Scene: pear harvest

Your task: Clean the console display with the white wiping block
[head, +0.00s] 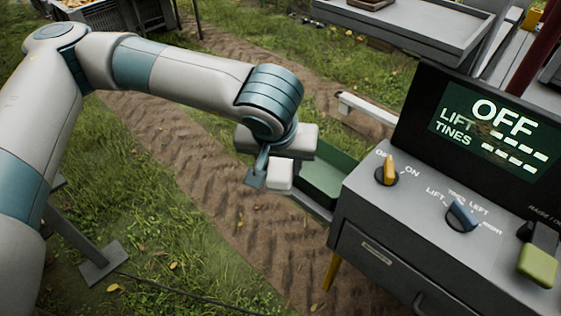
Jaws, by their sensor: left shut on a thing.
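The console display (492,130) is at the right, a dark green screen in a black panel, lit with "OFF", "LIFT" and "TINES". A brownish smudge shows on it near the end of "LIFT". My left gripper (268,176) is in the middle, left of the console and well apart from the display. It is shut on the white wiping block (280,175), which hangs in the air beside a green tray. One finger shows; the other is hidden. My right gripper is not in view.
The grey console (385,240) carries a yellow knob (386,170), a blue knob (461,215) and a yellow-green-capped lever (537,266) below the display. A green tray (322,180) sits at its left side. A grey table (405,25) stands behind. Open dirt and grass lie left.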

